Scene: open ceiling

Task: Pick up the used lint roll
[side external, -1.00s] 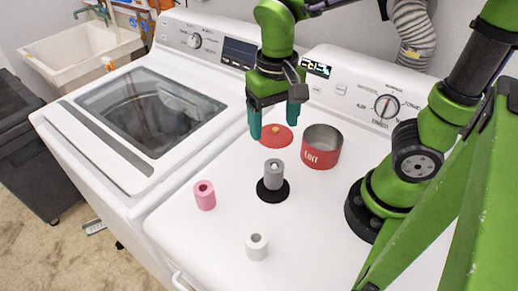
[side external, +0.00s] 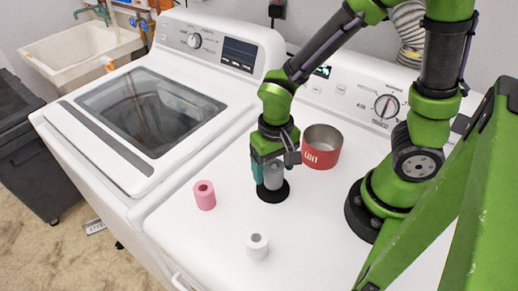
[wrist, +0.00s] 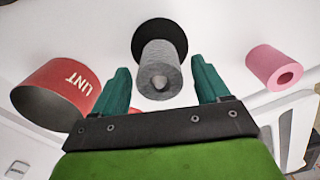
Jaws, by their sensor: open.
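A grey lint roll (wrist: 160,75) stands upright on a round black base (wrist: 172,28) on the dryer top. My gripper (wrist: 161,80) is open, with one teal finger on each side of the grey roll and visible gaps between. In the side view my gripper (side external: 269,178) is low over the black base (side external: 272,192) and partly covers the grey roll (side external: 273,175). A pink roll (side external: 204,196) stands apart to the left, and a white roll (side external: 257,245) stands nearer the front. The pink roll (wrist: 272,68) is right of my gripper in the wrist view.
A red open can marked LINT (side external: 321,148) stands just behind and right of my gripper. It also shows at left in the wrist view (wrist: 55,92). The control panel (side external: 350,95) rises at the back. The dryer top is clear between the pink and white rolls.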

